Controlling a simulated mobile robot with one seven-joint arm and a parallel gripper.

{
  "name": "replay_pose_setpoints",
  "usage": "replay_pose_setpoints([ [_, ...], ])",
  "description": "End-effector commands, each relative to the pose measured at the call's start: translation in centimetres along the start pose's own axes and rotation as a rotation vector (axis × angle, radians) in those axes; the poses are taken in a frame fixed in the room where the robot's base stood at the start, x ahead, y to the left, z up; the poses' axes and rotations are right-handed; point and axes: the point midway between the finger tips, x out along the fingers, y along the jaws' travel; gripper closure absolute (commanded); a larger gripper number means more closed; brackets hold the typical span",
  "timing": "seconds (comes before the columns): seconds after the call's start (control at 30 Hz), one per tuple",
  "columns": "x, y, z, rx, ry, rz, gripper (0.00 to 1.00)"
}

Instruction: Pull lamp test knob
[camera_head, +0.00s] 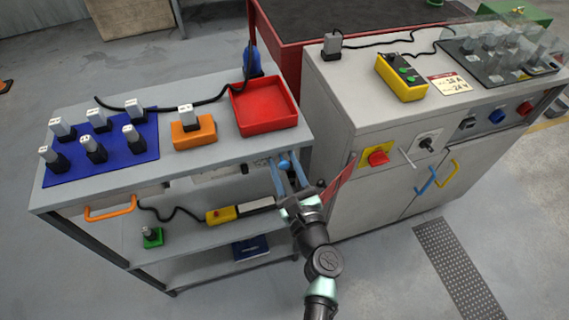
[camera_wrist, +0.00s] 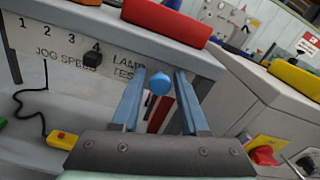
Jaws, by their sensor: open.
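The lamp test knob (camera_wrist: 160,83) is a small blue knob beside the "LAMP TEST" lettering on the bench's front panel, below the red tray. My gripper (camera_wrist: 158,76) is open, with one blue finger on each side of the knob in the wrist view. The knob appears between the fingertips, with visible gaps on both sides. How deep the fingers reach around it is hard to tell. In the head view my gripper (camera_head: 286,161) is at the bench's front right edge, and the blue knob (camera_head: 284,166) shows small between the fingers.
A black slider (camera_wrist: 92,59) sits on the jog speed scale left of the knob. The red tray (camera_head: 264,105) stands above on the bench top. A grey cabinet (camera_head: 350,130) with a red switch (camera_head: 378,157) stands close on the right. A lower shelf holds a yellow-and-red box (camera_head: 221,214).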

Motion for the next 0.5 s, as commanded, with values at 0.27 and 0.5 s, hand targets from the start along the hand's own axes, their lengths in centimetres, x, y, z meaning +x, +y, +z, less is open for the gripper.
replay_pose_setpoints([
  [0.27,-0.03,-0.01,0.02,0.0,0.0,0.0,0.99],
  [0.5,-0.05,-0.01,0.02,0.0,-0.001,0.0,1.0],
])
